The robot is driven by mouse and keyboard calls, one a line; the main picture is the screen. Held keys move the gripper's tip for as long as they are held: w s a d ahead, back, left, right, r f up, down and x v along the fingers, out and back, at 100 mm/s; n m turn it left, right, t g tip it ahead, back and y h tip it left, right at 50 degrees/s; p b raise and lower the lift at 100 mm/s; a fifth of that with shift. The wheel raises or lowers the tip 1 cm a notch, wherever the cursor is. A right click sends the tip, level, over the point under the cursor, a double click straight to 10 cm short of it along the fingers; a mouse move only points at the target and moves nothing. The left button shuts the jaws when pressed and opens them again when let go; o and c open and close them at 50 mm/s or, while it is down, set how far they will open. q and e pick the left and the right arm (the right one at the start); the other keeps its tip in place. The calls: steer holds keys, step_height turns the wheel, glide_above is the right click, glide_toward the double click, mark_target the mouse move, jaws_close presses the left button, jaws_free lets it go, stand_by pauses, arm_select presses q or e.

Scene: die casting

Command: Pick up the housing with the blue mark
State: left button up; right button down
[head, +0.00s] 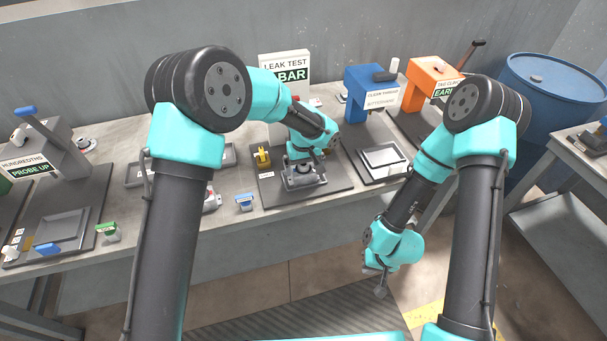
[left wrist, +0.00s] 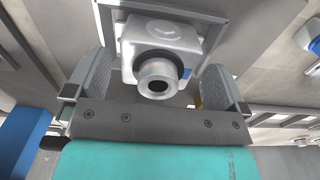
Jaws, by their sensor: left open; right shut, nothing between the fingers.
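A silver-grey housing (left wrist: 160,38) with a round port facing the camera lies between the fingers of my left gripper (left wrist: 158,80) in the left wrist view. A small blue patch (left wrist: 188,73) shows near its right side. In the head view, the housing (head: 302,181) sits on the dark leak test base, partly hidden under my left gripper (head: 303,168). The left fingers are open, one on each side of the housing; contact cannot be told. My right gripper (head: 379,285) is shut and empty, hanging in front of the bench above the floor.
The leak test sign (head: 285,68) stands behind. A yellow piece (head: 262,157) is left of the housing, and a small blue-topped piece (head: 244,202) is near the front edge. The blue press (head: 370,88) and a tray (head: 383,158) are to the right.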

arm_select(q)
steer(key=shift+f, duration=1.3)
steer(key=shift+c, duration=0.4)
steer(key=c, duration=0.9)
